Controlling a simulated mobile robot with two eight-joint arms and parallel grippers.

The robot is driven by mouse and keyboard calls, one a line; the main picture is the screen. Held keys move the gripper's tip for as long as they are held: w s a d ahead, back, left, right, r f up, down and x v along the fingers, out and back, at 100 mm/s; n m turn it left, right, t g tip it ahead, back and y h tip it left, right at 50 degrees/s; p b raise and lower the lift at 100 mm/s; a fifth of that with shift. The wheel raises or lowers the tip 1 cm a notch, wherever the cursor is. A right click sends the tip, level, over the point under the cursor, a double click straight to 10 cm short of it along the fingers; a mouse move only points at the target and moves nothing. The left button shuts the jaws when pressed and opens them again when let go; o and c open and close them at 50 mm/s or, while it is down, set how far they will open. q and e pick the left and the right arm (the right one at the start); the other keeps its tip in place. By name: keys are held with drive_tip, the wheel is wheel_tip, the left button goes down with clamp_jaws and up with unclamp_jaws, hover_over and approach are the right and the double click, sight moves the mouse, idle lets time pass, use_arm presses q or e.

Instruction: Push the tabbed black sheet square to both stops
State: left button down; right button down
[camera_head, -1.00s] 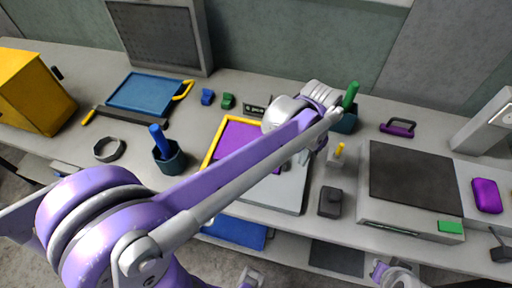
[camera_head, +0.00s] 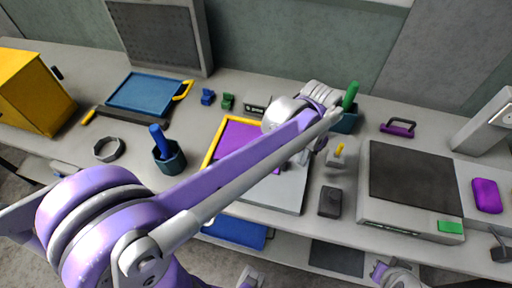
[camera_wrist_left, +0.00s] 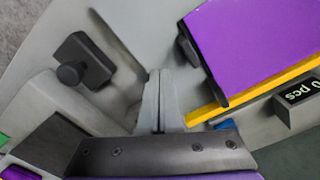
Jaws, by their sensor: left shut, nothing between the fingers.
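A purple sheet (camera_head: 236,139) lies on a grey plate (camera_head: 285,191), inside yellow rails (camera_head: 212,142) on its left and back sides. In the left wrist view the purple sheet (camera_wrist_left: 255,45) has a dark edge and a small black tab (camera_wrist_left: 187,47). A yellow rail (camera_wrist_left: 204,113) runs along its lower side there. No black sheet shows on this plate. My left gripper (camera_wrist_left: 158,85) is shut and empty, beside the sheet's tabbed edge and apart from the tab in the picture. In the head view my forearm hides part of the sheet, and the fingertips are hard to make out.
A dark block (camera_head: 330,201) stands right of the plate, near a small grey block with a yellow top (camera_head: 336,158). A machine with a dark top (camera_head: 417,179) stands further right. A teal cup (camera_head: 170,160) is on the left. A small sign (camera_head: 256,107) stands behind.

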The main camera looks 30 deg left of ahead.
use_arm(q)
drive_tip(key=shift+f+b, duration=0.55)
drive_tip(key=shift+f, duration=0.35)
use_arm(e)
drive_tip(key=shift+s+f, duration=0.15)
drive_tip(key=shift+f, duration=0.5)
drive_tip(key=shift+r, duration=0.1)
use_arm(q)
drive_tip(key=shift+s+a, duration=0.25)
drive_tip(key=shift+a, duration=0.65)
drive_tip(key=shift+s+a, duration=0.25)
drive_tip(key=shift+a, duration=0.65)
drive_tip(key=shift+d, duration=0.15)
use_arm(e)
drive_tip(key=shift+r, duration=0.1)
